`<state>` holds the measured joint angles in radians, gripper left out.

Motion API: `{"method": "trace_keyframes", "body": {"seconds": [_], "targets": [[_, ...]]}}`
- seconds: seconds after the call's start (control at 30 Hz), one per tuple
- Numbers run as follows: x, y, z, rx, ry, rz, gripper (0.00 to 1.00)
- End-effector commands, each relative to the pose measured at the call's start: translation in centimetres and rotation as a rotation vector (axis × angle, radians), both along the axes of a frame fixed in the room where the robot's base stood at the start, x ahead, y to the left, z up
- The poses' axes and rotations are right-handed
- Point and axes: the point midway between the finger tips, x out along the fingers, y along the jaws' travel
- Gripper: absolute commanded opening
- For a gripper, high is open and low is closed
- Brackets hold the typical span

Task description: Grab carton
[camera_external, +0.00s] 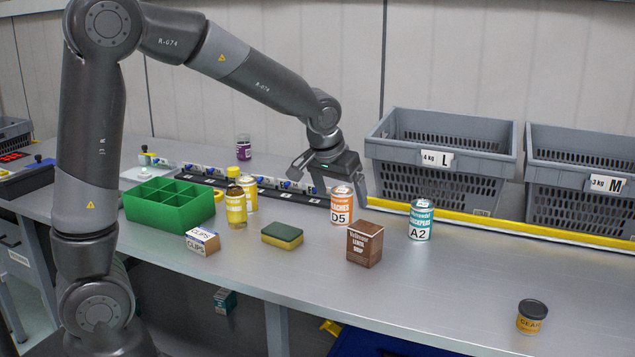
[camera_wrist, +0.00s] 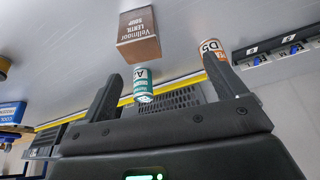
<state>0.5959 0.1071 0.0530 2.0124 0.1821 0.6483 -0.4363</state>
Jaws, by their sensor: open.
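The brown carton (camera_external: 365,244), labelled lentil soup, stands upright on the grey bench, right of the middle. In the wrist view the carton (camera_wrist: 138,38) shows inverted, beyond the fingertips and not between them. My gripper (camera_external: 328,184) is open and empty above the back of the bench, behind and left of the carton. In the wrist view my gripper (camera_wrist: 162,72) has its two fingers spread wide. An orange and white can marked D5 (camera_external: 342,207) stands just below my gripper. A teal can marked A2 (camera_external: 421,220) stands behind and right of the carton.
A green and yellow sponge (camera_external: 282,235), small clips box (camera_external: 203,241), yellow bottles (camera_external: 236,206) and green divided tray (camera_external: 165,206) lie to the left. Grey crates (camera_external: 440,160) stand behind a yellow edge strip. A small jar (camera_external: 532,316) is front right; bench around it is clear.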

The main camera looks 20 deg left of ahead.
Motion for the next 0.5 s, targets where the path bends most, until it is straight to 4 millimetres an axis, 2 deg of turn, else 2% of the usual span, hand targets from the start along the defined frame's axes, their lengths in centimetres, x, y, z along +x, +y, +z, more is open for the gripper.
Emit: {"method": "trace_keyframes", "body": {"seconds": [0.03,0.1,0.2,0.5], "targets": [[0.3,-1.4,-0.9,0.004,0.005,-0.012,0.89],[0.6,-2.7,-1.6,0.005,0.005,-0.021,0.89],[0.8,-3.7,-2.2,0.006,0.005,-0.027,0.89],[2.3,-4.3,-6.1,0.007,0.007,-0.028,0.89]]}}
